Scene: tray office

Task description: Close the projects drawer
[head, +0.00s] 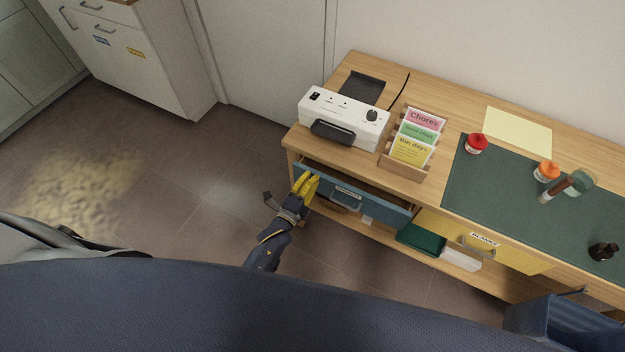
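The blue drawer (388,211) under the left part of the wooden desk is pulled partly out, with a dark gap showing behind its front. It has a handle and a small label too small to read; I take it as the projects drawer. The yellow drawer (512,258) to its right reads "BLANKS" and looks shut. My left gripper (305,182) has yellow fingers that lie close together at the left end of the blue drawer's front; whether they touch it is unclear. It holds nothing I can see. My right gripper is not in view.
On the desk stand a white machine (343,114), a card rack (404,165), a green mat (480,190), a red-lidded jar (476,144), an orange-lidded jar (546,171) and a dark bottle (603,252). A green tray (421,239) sits on the lower shelf.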

